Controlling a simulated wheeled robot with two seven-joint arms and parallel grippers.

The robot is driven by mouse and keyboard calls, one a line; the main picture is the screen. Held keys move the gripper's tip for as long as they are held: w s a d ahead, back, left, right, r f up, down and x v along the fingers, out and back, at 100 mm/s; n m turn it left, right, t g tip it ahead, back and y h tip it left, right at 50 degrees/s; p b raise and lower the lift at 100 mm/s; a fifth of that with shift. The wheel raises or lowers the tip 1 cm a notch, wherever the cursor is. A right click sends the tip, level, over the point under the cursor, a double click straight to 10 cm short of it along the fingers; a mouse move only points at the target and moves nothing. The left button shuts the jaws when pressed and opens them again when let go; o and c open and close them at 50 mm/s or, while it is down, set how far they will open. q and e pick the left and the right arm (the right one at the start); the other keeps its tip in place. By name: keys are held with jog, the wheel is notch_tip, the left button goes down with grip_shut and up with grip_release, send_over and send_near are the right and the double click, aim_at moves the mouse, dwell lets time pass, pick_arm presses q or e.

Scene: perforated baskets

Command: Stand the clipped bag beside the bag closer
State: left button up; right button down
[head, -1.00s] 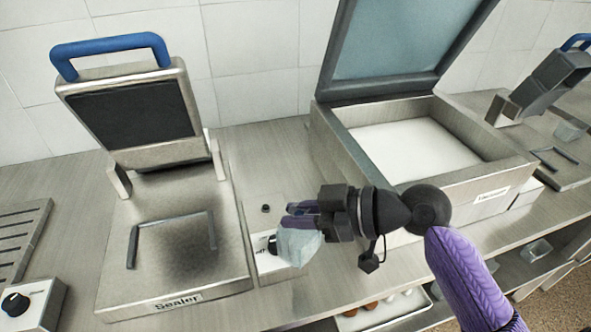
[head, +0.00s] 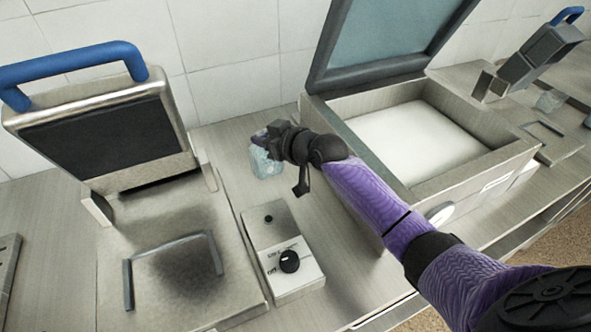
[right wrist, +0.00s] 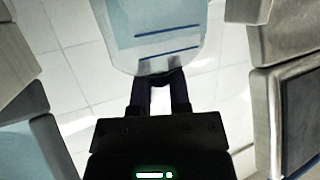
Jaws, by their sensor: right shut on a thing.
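The bag (head: 263,163) is pale blue and translucent, and it hangs roughly upright below my right gripper (head: 268,138). It also shows in the right wrist view (right wrist: 165,22), with two dark blue lines across it. My right gripper is shut on the bag's edge, behind the control box and between the two large machines. I cannot tell whether the bag's bottom touches the counter. The sealer (head: 95,120), a metal machine with a blue handle and raised lid, stands at the left, apart from the bag. No clip can be made out. My left gripper is not in view.
A control box (head: 283,255) with a black knob stands right of the sealer. A large open-lidded machine (head: 480,160) fills the right. A smaller blue-handled device (head: 535,60) stands far right with a clear item (head: 550,100) near it. Bare counter surrounds the bag.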

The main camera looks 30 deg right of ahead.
aim_at(276, 168)
notch_tip(276, 168, down, 8)
jog(key=b, duration=0.3)
jog(key=shift+r, duration=0.3)
jog(key=shift+f, duration=0.1)
jog(key=c, duration=1)
grip_release()
jog(key=o, duration=0.4)
